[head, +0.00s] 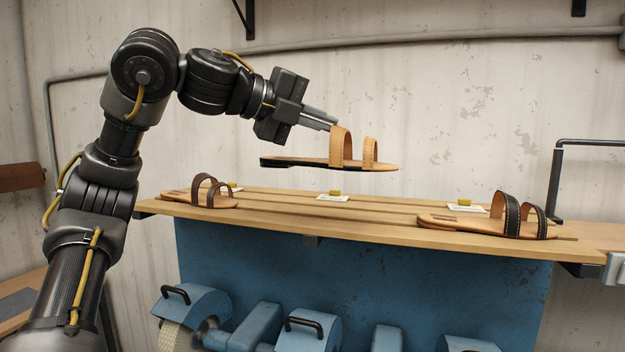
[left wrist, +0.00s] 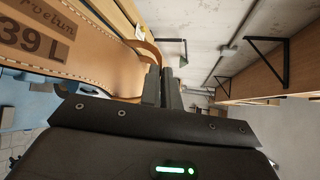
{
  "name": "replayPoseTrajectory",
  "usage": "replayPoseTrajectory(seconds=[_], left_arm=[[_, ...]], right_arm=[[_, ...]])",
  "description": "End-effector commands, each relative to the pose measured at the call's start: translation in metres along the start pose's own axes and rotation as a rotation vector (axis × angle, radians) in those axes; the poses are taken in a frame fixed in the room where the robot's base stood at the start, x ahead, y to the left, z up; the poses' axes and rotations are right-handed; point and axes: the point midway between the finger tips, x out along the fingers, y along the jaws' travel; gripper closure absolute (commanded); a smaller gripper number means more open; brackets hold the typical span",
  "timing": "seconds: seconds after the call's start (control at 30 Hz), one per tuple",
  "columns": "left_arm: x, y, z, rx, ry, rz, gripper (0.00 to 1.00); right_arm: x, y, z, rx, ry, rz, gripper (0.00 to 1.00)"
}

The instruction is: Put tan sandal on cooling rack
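The tan sandal (head: 340,152), with two tan straps and a dark sole, is held level in the air above the wooden slatted rack (head: 300,214). My left gripper (head: 330,122) is shut on its rear strap. In the left wrist view, the insole (left wrist: 60,45) shows a "39 L" mark, and the strap (left wrist: 145,48) runs to my closed fingers (left wrist: 163,85). A clear gap shows between the sole and the rack. My right gripper is in neither view.
A brown-strapped sandal (head: 212,193) lies at the rack's left and a black-strapped one (head: 505,219) at its right. Between them is free room, with a white card and yellow block (head: 335,194) at the back. Blue machinery (head: 330,262) stands below. A dark bracket (head: 558,180) rises at right.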

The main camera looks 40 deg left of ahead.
Motion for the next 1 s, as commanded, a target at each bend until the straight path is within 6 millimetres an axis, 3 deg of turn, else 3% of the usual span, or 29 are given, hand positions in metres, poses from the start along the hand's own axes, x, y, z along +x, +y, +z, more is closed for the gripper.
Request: replayPoseTrajectory(seconds=[0.03, 0.17, 0.33, 0.5, 0.73, 0.83, 1.0], left_arm=[[0.002, 0.006, 0.015, -0.009, -0.003, 0.005, 1.0], [0.011, 0.027, 0.044, -0.009, -0.005, 0.004, 1.0], [0.024, 0.064, 0.059, -0.004, -0.005, 0.004, 1.0], [0.032, 0.082, 0.065, 0.0, -0.002, -0.001, 1.0], [0.035, 0.088, 0.068, 0.0, -0.003, -0.001, 1.0], [0.037, 0.1, 0.073, -0.003, -0.004, 0.003, 1.0], [0.043, 0.119, 0.066, -0.001, -0.004, 0.0, 1.0]], right_arm=[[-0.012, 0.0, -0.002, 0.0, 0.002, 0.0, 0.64], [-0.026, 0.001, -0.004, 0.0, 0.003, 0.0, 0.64], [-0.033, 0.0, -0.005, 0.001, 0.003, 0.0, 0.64], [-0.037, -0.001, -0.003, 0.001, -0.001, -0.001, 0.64], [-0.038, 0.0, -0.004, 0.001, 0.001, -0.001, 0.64], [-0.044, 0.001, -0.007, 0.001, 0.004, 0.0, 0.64], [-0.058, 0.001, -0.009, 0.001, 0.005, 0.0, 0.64]])
